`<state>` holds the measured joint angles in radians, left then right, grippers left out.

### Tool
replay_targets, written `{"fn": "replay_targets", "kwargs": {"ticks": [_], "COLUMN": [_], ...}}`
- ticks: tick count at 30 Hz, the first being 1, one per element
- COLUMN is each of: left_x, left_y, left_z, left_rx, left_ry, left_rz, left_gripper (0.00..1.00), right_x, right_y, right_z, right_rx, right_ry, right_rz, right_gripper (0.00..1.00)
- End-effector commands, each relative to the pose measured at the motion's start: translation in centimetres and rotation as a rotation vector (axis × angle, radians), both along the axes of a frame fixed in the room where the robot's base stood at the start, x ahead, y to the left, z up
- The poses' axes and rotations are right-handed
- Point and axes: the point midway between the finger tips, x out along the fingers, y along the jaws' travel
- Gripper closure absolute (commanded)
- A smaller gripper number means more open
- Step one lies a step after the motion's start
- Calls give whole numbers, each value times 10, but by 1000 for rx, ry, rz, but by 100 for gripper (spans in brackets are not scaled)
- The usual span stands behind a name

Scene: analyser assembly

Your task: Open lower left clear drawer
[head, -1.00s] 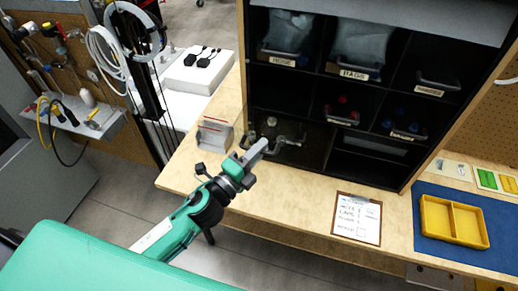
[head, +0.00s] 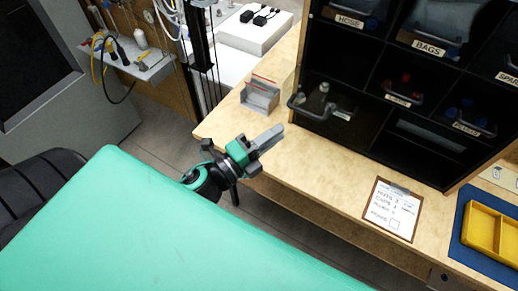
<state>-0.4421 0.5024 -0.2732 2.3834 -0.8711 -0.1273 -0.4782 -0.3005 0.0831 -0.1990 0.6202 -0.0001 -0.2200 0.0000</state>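The black cabinet (head: 362,62) holds drawers in rows. The clear drawer (head: 322,108) at its lower left has a grey bar handle, a small label and pale fittings inside. Its front is at the cabinet's lower left edge; I cannot tell whether it is pulled out a little. My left gripper (head: 268,139) is in front of and below that drawer, at the table's front edge, apart from the handle. Its grey finger points up and right, and nothing shows held. The finger gap is not clear from this side. My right gripper is out of view.
A clear holder (head: 261,98) stands left of the cabinet. A clipboard (head: 392,210) lies on the wooden table (head: 320,182). A yellow tray (head: 492,232) sits on a blue mat at the right. The table strip between gripper and cabinet is clear.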

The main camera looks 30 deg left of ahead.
Motion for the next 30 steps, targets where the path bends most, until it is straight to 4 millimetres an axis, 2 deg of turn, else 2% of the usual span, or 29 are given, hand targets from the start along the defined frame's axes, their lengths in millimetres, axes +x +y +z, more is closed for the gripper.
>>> {"fn": "replay_targets", "kwargs": {"ticks": [3,12,30], "left_x": [-15,-33,-34], "left_y": [6,15,16], "left_z": [-6,-7,-6], "left_rx": [0,0,0], "left_ry": [2,1,0], "left_rz": [-1,0,-1], "left_gripper": [80,80,80], "right_x": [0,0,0], "right_y": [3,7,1], "right_z": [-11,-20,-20], "right_rx": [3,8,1], "right_ry": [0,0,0], "right_rz": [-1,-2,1], "right_gripper": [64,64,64]}}
